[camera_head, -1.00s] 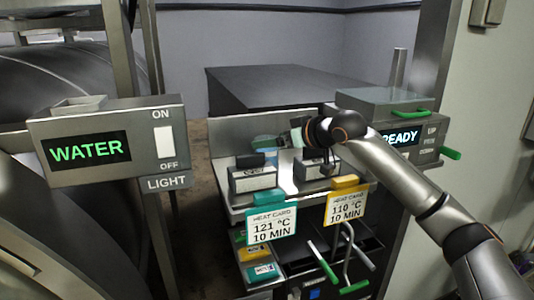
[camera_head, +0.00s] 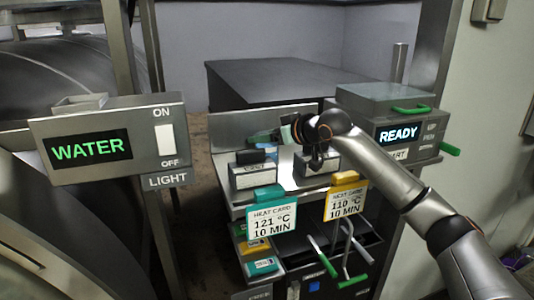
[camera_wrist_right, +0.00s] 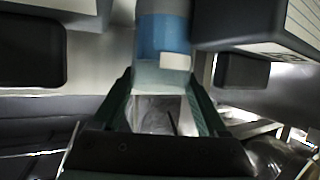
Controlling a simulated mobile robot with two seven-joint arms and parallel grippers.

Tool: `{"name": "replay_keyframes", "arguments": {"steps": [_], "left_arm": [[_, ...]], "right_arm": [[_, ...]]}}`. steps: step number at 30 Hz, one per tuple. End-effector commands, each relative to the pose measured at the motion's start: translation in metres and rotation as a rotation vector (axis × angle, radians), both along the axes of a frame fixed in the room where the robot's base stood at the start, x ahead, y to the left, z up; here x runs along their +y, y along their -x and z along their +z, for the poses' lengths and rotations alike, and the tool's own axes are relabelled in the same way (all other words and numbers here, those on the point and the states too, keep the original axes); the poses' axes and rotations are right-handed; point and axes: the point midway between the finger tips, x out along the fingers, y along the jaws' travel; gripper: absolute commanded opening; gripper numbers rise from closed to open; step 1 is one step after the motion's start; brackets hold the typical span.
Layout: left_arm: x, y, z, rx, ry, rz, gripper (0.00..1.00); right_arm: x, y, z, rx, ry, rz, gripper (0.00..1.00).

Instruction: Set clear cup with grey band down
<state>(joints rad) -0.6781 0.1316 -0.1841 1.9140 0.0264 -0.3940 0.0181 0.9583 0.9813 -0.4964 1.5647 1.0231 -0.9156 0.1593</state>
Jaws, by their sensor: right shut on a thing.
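My right gripper (camera_wrist_right: 162,110) is shut on a clear cup (camera_wrist_right: 163,75) in the right wrist view. The cup has a blue band with a pale patch, and a grey part shows beyond it. In the head view my right gripper (camera_head: 272,136) reaches left over the back of the steel shelf (camera_head: 225,152), behind two grey boxes. My left gripper is not in view.
A left box (camera_head: 253,177) and a right box (camera_head: 314,167) stand close to the gripper. Heat cards, 121 °C (camera_head: 271,221) and 110 °C (camera_head: 345,202), hang at the shelf's front. A READY panel (camera_head: 398,134) stands right; a WATER panel (camera_head: 90,149) stands left.

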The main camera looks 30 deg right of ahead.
Motion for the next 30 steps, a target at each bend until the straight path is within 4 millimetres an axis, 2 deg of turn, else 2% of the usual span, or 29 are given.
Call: {"name": "replay_keyframes", "arguments": {"steps": [2,11,20,26,30], "left_arm": [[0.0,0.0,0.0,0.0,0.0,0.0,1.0],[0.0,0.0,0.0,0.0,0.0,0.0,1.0],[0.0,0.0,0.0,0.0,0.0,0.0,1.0],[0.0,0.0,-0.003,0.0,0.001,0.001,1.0],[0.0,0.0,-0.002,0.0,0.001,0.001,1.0]], "right_arm": [[0.0,0.0,0.0,0.0,0.0,0.0,0.35],[0.0,0.0,0.001,-0.003,0.0,0.0,0.01],[0.0,0.0,0.007,-0.005,-0.001,0.0,0.0],[0.0,0.0,0.028,-0.007,-0.001,0.0,0.0],[0.0,0.0,0.052,-0.008,-0.002,0.0,0.0]]}}
